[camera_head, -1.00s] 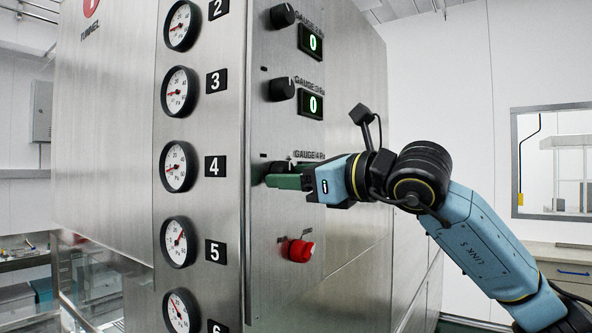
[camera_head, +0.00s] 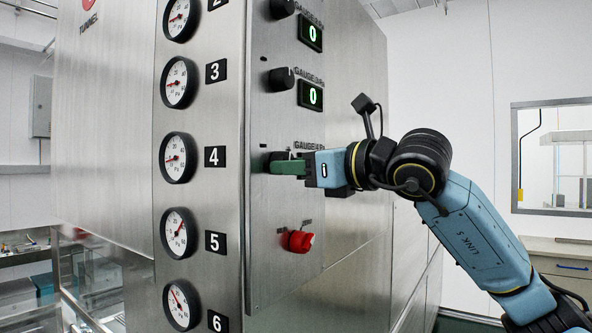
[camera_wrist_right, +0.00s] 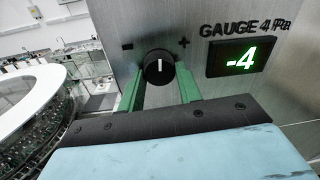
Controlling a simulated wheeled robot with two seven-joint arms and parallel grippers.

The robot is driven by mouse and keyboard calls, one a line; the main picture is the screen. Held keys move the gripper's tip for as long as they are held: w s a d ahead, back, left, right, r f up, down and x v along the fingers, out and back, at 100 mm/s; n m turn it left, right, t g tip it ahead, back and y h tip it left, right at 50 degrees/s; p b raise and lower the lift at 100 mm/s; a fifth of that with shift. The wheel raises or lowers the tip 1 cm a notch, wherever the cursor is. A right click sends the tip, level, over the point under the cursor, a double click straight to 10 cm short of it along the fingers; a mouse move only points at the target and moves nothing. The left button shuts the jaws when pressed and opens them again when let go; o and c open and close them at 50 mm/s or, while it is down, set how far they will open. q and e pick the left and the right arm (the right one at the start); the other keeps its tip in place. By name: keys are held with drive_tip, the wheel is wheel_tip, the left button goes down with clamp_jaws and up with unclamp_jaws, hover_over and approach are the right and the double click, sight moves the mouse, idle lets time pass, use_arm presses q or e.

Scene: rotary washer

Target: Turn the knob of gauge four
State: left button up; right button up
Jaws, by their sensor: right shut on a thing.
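The black gauge four knob (camera_wrist_right: 159,66) sits between the minus and plus marks on the steel panel, its white pointer line roughly upright. My right gripper (camera_wrist_right: 160,88) is shut on it, a green finger on each side. In the head view the fingers (camera_head: 279,165) reach the panel from the right and partly hide the knob. The gauge four display (camera_wrist_right: 235,57) reads -4 in green; in the head view it is hidden behind the gripper. The round gauge four dial (camera_head: 178,157) is left of the label 4. My left gripper is not in view.
Above are the gauge three knob (camera_head: 281,79) and its display (camera_head: 310,95), reading 0. A red knob (camera_head: 300,241) sits below my gripper. Other dials line the column. The space right of the panel is open around my arm.

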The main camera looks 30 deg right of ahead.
drive_tip(key=shift+s+a+r+m+g+b, duration=0.15)
drive_tip(key=shift+m+b, duration=0.75)
drive_tip(key=shift+m, duration=1.65)
drive_tip(key=shift+w+d+r+m+g+b, duration=0.15)
drive_tip(key=shift+m+b, duration=0.75)
drive_tip(key=shift+m, duration=1.65)
drive_tip(key=shift+s+a, duration=0.1)
drive_tip(key=o, duration=1)
drive_tip(key=shift+f, duration=0.1)
drive_tip(key=b+v, duration=0.2)
drive_tip(key=v, duration=1.1)
drive_tip(key=shift+s+b, duration=0.15)
drive_tip(key=shift+b, duration=0.15)
